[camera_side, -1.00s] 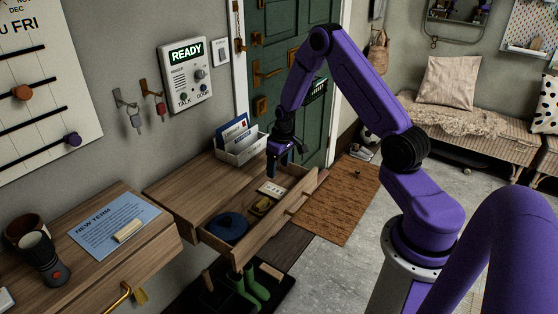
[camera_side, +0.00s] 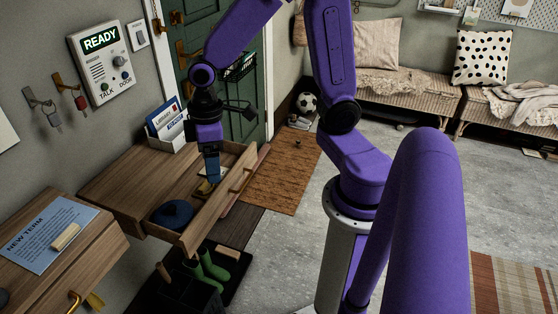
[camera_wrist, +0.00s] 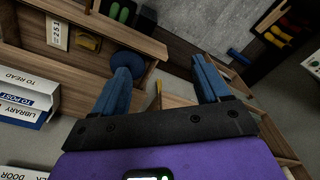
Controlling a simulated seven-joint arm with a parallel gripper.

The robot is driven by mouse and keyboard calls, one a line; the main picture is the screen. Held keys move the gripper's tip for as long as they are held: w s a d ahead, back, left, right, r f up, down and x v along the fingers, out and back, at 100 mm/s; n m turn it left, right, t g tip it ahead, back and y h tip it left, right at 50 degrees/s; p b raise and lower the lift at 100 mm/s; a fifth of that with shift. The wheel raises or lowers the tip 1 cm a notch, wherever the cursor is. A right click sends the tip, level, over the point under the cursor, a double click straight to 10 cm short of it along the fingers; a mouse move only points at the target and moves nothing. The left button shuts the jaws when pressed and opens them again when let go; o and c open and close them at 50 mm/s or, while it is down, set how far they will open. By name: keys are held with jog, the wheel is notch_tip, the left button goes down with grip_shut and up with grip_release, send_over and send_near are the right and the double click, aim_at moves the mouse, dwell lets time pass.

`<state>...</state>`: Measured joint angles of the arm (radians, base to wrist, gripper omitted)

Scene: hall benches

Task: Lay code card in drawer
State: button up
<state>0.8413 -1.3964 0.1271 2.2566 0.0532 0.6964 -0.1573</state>
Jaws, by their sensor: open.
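The code card (camera_wrist: 58,35), white with dark digits, lies in the open drawer beside a small yellow-brown item. In the side view my fingers seem to hide most of it. The wooden drawer (camera_side: 222,203) is pulled out from the bench. My gripper (camera_side: 213,180) hangs over the drawer, pointing down. In the wrist view my gripper (camera_wrist: 165,80) has its two blue fingers spread apart with nothing held between them. The card is to the left of the fingers there.
A round dark-blue item (camera_side: 173,214) lies in the drawer's near end. A letter rack (camera_side: 168,135) stands on the bench behind. Green boots (camera_side: 212,268) stand below the drawer. A blue sheet (camera_side: 45,235) lies on the bench at left.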

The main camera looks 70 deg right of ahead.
jog(key=s+r+n, duration=0.4)
jog(key=s, duration=1.2)
jog(key=shift+n, duration=0.4)
